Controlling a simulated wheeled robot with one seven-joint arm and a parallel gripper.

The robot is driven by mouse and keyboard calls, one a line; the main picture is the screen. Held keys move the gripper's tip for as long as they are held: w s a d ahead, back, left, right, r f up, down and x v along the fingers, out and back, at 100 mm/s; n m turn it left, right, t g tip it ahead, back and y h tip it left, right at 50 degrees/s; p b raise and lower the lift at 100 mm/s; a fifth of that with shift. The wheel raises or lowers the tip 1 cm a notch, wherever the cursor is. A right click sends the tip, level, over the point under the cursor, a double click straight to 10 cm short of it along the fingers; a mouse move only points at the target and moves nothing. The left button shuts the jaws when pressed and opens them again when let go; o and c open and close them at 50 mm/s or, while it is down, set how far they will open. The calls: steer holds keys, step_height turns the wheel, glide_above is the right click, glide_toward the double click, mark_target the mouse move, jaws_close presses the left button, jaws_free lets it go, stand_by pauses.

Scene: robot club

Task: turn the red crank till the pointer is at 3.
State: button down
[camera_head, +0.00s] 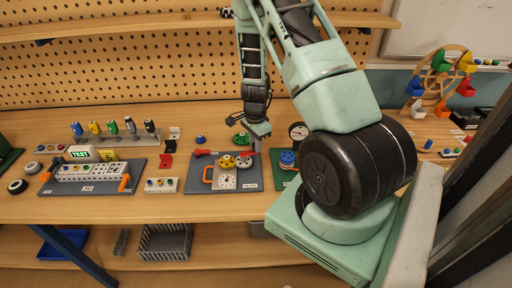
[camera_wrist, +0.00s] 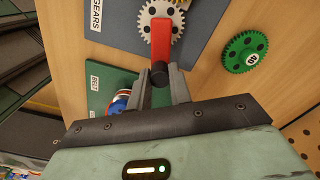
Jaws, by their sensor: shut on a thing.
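The red crank (camera_wrist: 162,40) shows in the wrist view, mounted over a grey gear (camera_wrist: 160,12) on the dark gears board (camera_wrist: 105,25). Its black knob (camera_wrist: 160,76) sits between the fingers of my gripper (camera_wrist: 162,88), which is shut on it. In the head view my gripper (camera_head: 258,146) reaches down at the right back of the gears board (camera_head: 199,183). Yellow gears (camera_head: 226,161) stand left of it. A small white dial (camera_head: 226,183) is at the board's front; its pointer and numbers are too small to read. The crank is mostly hidden there by my gripper.
A loose green gear (camera_wrist: 245,50) lies beside the board. The green belt board (camera_head: 278,180) adjoins on the right, with a blue pulley (camera_head: 287,158). A round gauge (camera_head: 298,131) stands behind it. A board with a test block (camera_head: 85,172) is at left.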

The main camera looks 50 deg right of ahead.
steer(key=n, duration=0.1)
steer(key=w+n+b, duration=0.1)
steer(key=shift+w+d+f+n, duration=0.1)
steer(key=shift+d+f+n, duration=0.05)
steer(key=shift+d+n, duration=0.2)
steer(key=n+b, duration=0.1)
steer(key=n, duration=0.1)
steer(key=w+n+b, duration=0.1)
steer(key=shift+w+n, duration=0.2)
steer(key=shift+n, duration=0.15)
steer(key=n, duration=0.1)
steer(key=w+n+b, duration=0.1)
steer(key=n, duration=0.1)
steer(key=n+b, duration=0.1)
steer(key=shift+w+a+n, duration=0.15)
steer(key=shift+w+n, duration=0.15)
steer(key=shift+w, duration=0.1)
steer(key=n, duration=0.1)
steer(key=w+n+b, duration=0.1)
steer(key=n, duration=0.1)
steer(key=shift+a, duration=0.35)
steer(key=shift+w+a+n+b, duration=0.25)
steer(key=shift+n, duration=0.7)
steer(key=shift+w+a+n+b, duration=0.2)
steer(key=shift+w+a+n, duration=0.05)
steer(key=shift+n, duration=0.7)
steer(key=c, duration=1.3)
jaws_free()
